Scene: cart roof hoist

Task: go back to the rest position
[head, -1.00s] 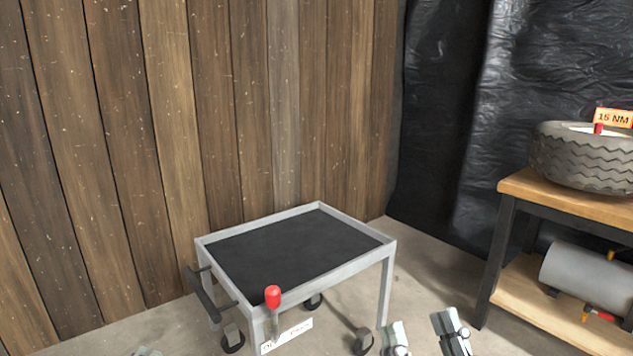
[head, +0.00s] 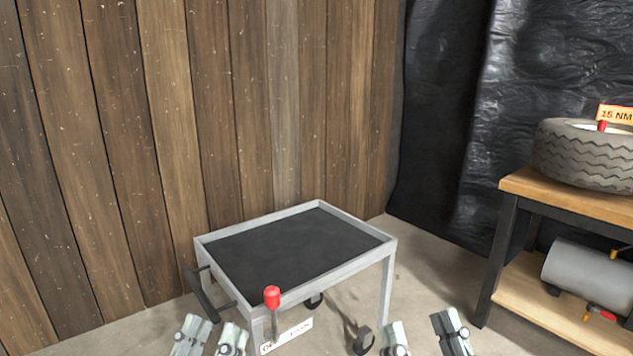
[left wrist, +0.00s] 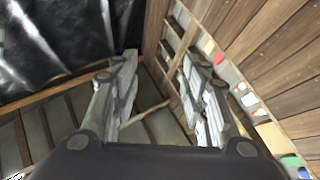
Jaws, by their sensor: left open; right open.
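My left gripper (head: 210,336) is in the lower part of the head view, in front of the cart's left front corner. Its two fingers are apart and nothing is between them. In the left wrist view the fingers of the left gripper (left wrist: 160,85) are spread wide and empty. My right gripper (head: 423,332) is at the bottom of the head view, right of the cart, with its fingers apart and empty. Neither gripper appears to hold or touch anything.
A grey cart (head: 343,274) with an empty black top stands by the wood wall. A red-knobbed lever (head: 272,297) rises at its front. A workbench (head: 560,197) at right bears a tire (head: 585,155); a grey tank (head: 588,277) lies on its lower shelf.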

